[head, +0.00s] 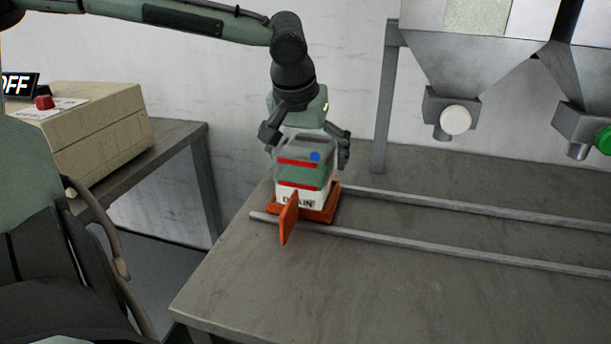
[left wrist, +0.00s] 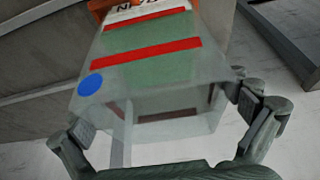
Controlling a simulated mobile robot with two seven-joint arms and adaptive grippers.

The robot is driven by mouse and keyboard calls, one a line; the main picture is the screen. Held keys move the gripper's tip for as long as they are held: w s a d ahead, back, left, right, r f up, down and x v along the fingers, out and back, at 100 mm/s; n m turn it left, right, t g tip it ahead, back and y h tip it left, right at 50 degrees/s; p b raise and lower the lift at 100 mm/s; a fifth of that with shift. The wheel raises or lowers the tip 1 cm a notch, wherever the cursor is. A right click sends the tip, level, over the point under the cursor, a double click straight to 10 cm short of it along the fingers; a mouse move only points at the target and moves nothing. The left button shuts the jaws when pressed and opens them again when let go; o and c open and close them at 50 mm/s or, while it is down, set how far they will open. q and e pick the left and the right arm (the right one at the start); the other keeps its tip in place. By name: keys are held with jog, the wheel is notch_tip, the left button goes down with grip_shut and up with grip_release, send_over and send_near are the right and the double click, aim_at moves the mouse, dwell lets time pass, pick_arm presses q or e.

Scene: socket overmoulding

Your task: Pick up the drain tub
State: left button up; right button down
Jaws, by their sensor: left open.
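The drain tub (head: 302,178) is a clear, box-like tub with red bands, a green area, a blue dot and a white "DRAIN" label. It stands upright on an orange carriage (head: 318,214) at the left end of the rails. My left gripper (head: 306,150) is above the tub, pointing down, with its fingers spread on both sides of it. In the left wrist view the tub (left wrist: 150,85) lies between the two open fingers; I cannot tell whether they touch it. My right gripper does not show.
Two parallel rails (head: 440,242) run right along the bench (head: 400,290). A beige box (head: 100,130) with a red button stands on the left table. The front bench is clear.

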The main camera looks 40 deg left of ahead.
pick_arm(q)
jog(key=c, duration=1.3)
jog(key=shift+c, duration=0.9)
jog(key=shift+w+r, duration=0.1)
